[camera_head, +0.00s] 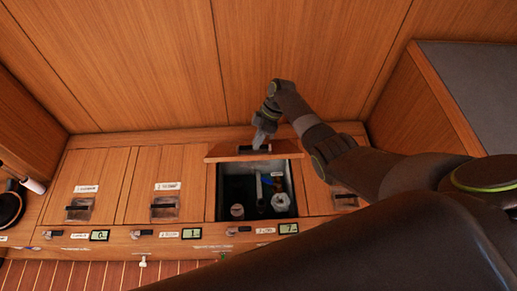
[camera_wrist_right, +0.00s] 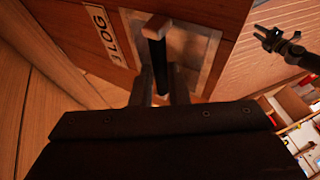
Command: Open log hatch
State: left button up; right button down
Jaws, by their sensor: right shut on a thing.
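The log hatch lid (camera_head: 222,153) is wooden and stands raised at the back of its opening, tilted up. Its label "3 LOG" (camera_wrist_right: 98,32) shows in the right wrist view. My right gripper (camera_head: 261,141) is shut on the lid's dark handle (camera_wrist_right: 158,60), which sits in a pale recessed plate (camera_wrist_right: 191,50). The compartment (camera_head: 211,196) below is open and dark inside. It holds a white-topped canister (camera_head: 280,203), a small jar (camera_head: 237,211) and a blue item (camera_head: 268,186). A dark jointed shape in the right wrist view may be my left gripper (camera_wrist_right: 281,43); its jaws are unclear.
Two hatches to the left, the far one (camera_head: 88,172) and the middle one (camera_head: 166,171), are shut. Another hatch (camera_head: 319,195) on the right is partly hidden by my right arm. Small displays (camera_head: 190,233) line the front edge. A grey-topped cabinet (camera_head: 470,80) stands at right.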

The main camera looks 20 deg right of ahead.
jog(key=shift+w+d+r, duration=0.2)
jog(key=shift+w+d, duration=0.2)
jog(key=shift+w, duration=0.25)
jog(key=c, duration=1.8)
grip_release()
jog(key=shift+f, duration=0.1)
jog(key=o, duration=0.4)
jog(key=shift+w+f, duration=0.25)
jog(key=shift+w, duration=0.05)
jog(key=shift+r, duration=0.1)
